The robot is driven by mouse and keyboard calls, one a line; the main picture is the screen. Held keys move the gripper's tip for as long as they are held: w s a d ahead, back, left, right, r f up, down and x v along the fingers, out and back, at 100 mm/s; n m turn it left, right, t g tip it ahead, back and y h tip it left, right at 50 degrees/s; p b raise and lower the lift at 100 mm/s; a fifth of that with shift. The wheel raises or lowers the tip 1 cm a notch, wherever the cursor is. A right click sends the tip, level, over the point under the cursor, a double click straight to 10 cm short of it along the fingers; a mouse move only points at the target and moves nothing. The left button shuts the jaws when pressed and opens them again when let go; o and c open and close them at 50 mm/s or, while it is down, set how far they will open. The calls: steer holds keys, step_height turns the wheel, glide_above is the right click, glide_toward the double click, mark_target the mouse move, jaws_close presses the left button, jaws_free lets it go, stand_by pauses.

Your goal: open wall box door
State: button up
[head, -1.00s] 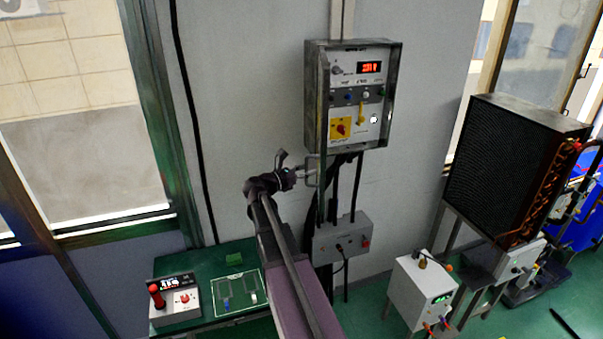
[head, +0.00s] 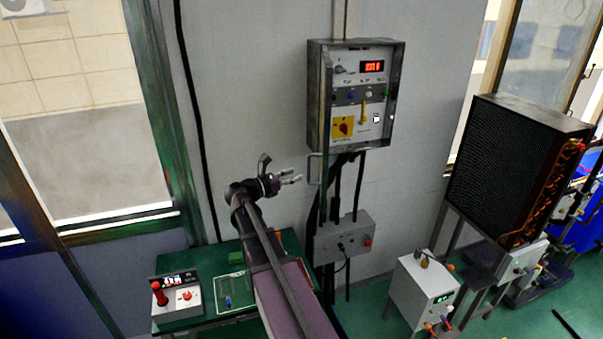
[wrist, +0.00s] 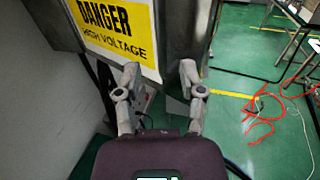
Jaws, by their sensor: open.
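The grey wall box (head: 399,75) hangs on the wall in the head view, its front panel in plain sight with a red display and a yellow switch. Its door (head: 326,110) seems to stand out from the left side, seen nearly edge-on. A metal loop handle (head: 315,169) shows at its lower end. My gripper (head: 292,178) is open and empty, left of the handle with a small gap. In the wrist view both fingers of my gripper (wrist: 159,72) are spread below a yellow danger sign (wrist: 112,28) on a grey panel. I cannot make out the handle there.
A smaller grey box (head: 343,240) with cables is below the wall box. A green table (head: 208,262) with a red-handled controller (head: 176,297) stands lower left. A white unit (head: 427,290) and a large black radiator (head: 510,165) stand right. Red cables (wrist: 265,118) lie on the floor.

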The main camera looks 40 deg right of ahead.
steer(key=shift+w+a, duration=0.2)
steer(key=shift+a, duration=2.55)
